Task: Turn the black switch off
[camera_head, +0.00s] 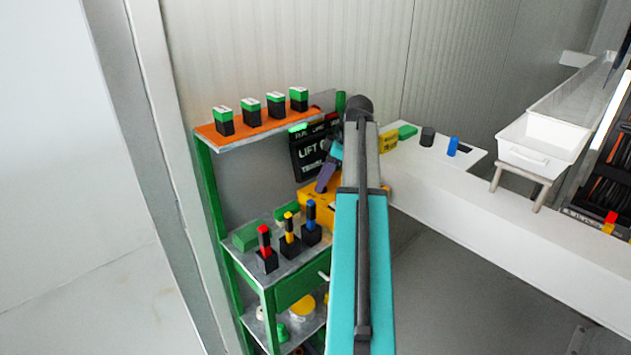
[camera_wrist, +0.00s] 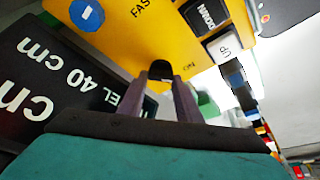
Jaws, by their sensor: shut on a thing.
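The black switch (camera_wrist: 160,69) stands out from a yellow control panel (camera_wrist: 125,30) in the wrist view, beside upside-down lettering. My gripper (camera_wrist: 160,88) has its two purple-grey fingers on either side of the switch, shut on it. In the head view my gripper (camera_head: 326,178) is in front of the yellow box on the green shelf unit. There my arm and fingers hide the switch. Its exact on or off position cannot be told.
A black LIFT sign (camera_head: 308,152) is close by. Several green-and-black blocks stand on the orange top shelf (camera_head: 212,134). A white counter (camera_head: 460,205) extends right.

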